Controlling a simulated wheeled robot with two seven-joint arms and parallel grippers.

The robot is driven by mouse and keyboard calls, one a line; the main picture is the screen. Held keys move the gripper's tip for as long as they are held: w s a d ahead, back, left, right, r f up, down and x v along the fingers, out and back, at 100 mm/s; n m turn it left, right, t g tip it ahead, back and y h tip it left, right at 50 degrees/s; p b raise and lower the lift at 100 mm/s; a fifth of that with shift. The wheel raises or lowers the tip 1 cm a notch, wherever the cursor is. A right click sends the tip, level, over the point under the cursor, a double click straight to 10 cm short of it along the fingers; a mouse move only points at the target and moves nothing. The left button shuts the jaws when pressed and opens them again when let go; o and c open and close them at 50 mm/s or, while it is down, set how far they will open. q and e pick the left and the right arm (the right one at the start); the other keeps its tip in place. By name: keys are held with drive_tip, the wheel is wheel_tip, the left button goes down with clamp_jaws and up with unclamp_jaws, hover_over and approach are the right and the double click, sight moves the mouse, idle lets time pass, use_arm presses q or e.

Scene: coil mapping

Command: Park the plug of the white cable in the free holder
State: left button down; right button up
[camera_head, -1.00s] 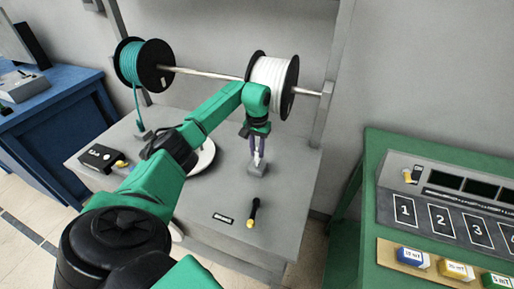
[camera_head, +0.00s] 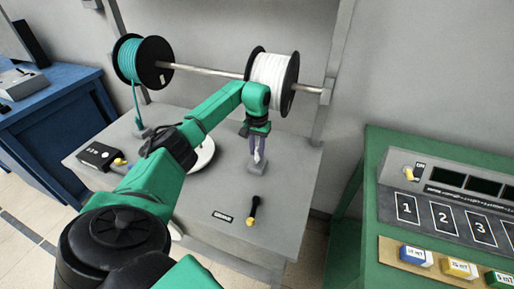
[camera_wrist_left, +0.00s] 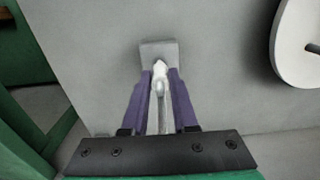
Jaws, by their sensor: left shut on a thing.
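My left gripper (camera_head: 258,160) has its purple fingers pointing down at the grey holder (camera_head: 257,169) on the grey table. The fingers are shut on the white plug (camera_wrist_left: 160,82) of the white cable. In the left wrist view the plug's far end overlaps the holder (camera_wrist_left: 158,50); I cannot tell whether it is seated. Part of the white cable (camera_wrist_left: 164,118) shows between the fingers. The white cable spool (camera_head: 270,80) hangs on a rod behind my arm. Another holder (camera_head: 147,133) at the table's back left takes the teal cable's end. My right gripper is not in view.
A teal spool (camera_head: 132,60) shares the rod. A white disc (camera_head: 205,156) lies partly behind my arm. A black box (camera_head: 98,154) with a yellow switch and a black-and-yellow handle (camera_head: 254,209) are on the table. A green console (camera_head: 440,200) stands right.

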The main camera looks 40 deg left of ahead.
use_arm(q)
drive_tip(key=shift+f+b, duration=0.9)
drive_tip(key=shift+f, duration=0.1)
idle(0.5)
drive_tip(key=c, duration=0.6)
unclamp_jaws()
drive_tip(key=shift+r, duration=0.45)
wheel_tip(320, 180, up, 14)
drive_tip(key=b, duration=0.1)
drive_tip(key=shift+f, duration=0.2)
